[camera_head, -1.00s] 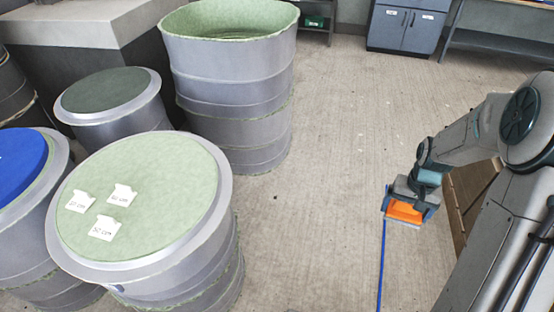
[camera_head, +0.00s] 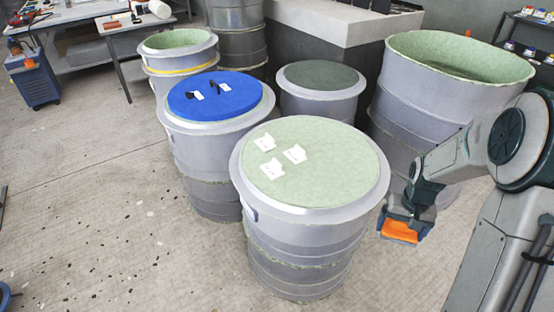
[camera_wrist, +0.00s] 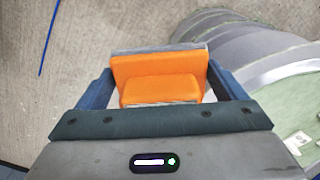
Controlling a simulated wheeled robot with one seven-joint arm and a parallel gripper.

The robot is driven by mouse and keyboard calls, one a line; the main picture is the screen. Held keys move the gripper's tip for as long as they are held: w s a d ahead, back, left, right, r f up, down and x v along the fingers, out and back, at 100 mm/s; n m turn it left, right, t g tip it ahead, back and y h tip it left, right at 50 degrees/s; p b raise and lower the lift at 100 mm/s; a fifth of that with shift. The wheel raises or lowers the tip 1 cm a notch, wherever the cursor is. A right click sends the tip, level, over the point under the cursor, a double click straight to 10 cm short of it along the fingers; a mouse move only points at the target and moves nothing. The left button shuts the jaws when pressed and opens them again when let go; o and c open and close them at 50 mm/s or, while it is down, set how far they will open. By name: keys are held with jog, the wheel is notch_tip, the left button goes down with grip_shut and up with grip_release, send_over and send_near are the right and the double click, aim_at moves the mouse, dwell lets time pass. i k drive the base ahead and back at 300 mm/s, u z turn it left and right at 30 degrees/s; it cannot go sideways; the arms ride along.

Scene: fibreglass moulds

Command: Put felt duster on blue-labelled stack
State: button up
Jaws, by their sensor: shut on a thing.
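The felt duster (camera_head: 398,231), an orange block with a thin grey edge, is held in my gripper (camera_head: 406,216) above the floor at the right in the head view. In the wrist view the orange duster (camera_wrist: 158,78) sits between the two blue fingers of my gripper (camera_wrist: 160,92). A grey stack with a pale green top (camera_head: 318,170) stands left of my gripper, apart from it.
A stack with a bright blue top (camera_head: 225,90) bearing two dark items stands behind left. A dark-topped drum (camera_head: 322,78), a tall open mould (camera_head: 415,90) and a yellow-banded mould (camera_head: 178,60) stand behind.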

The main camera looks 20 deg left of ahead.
aim_at(331, 172)
jog(key=u, duration=0.55)
jog(key=i, duration=1)
